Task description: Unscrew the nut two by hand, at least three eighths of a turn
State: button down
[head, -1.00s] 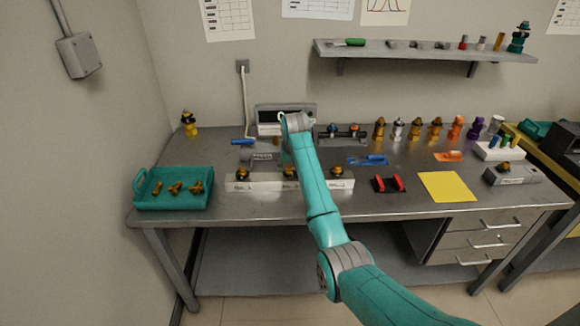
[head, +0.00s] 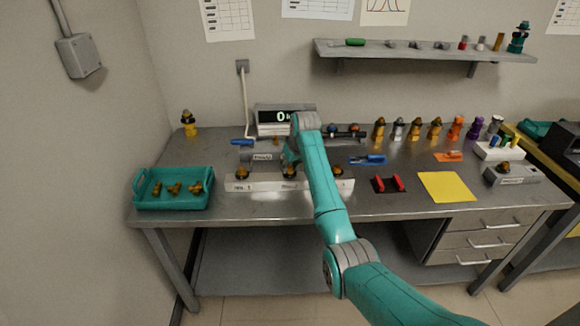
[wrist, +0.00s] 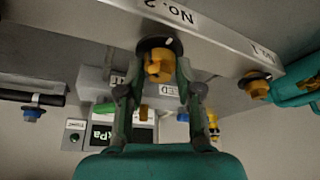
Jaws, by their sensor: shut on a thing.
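Nut two (wrist: 158,66) is an amber-yellow knob with a black collar behind it, on the pale bar (wrist: 205,42) by the label "No. 2". In the head view it is the middle knob (head: 289,172) of three along the bar (head: 262,186). My gripper (wrist: 160,78) has one finger on each side of nut two and is shut on it. In the head view my gripper (head: 289,160) is small and partly hidden by my arm. The "No. 1" knob (wrist: 257,86) sits apart, to the right in the wrist view.
A meter with a lit display (head: 283,117) stands behind the bar. A teal tray (head: 174,203) with several brass parts is at the left. A blue-handled tool (head: 368,160), a red-and-black holder (head: 388,185) and a yellow sheet (head: 447,187) lie to the right.

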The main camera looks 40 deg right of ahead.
jog(key=n+y, duration=0.1)
jog(key=n, duration=0.2)
jog(key=shift+d+n+y, duration=0.15)
jog(key=shift+n+y, duration=0.15)
jog(key=n+g+y, duration=0.1)
jog(key=n, duration=0.3)
jog(key=shift+n, duration=0.3)
jog(key=n+g+y, duration=0.1)
jog(key=n, duration=0.2)
jog(key=shift+w+n+y, duration=0.1)
jog(key=shift+n+y, duration=0.2)
jog(key=shift+f+n+g+y, duration=0.15)
jog(key=shift+n+g, duration=0.15)
jog(key=shift+n, duration=0.65)
jog(key=shift+f+n+g+y, duration=0.15)
jog(key=shift+n+g, duration=0.15)
jog(key=shift+n, duration=0.65)
jog(key=shift+d, duration=0.1)
jog(key=c, duration=0.9)
grip_release()
jog(key=shift+o, duration=0.7)
jog(key=shift+r, duration=0.1)
jog(key=shift+r, duration=0.15)
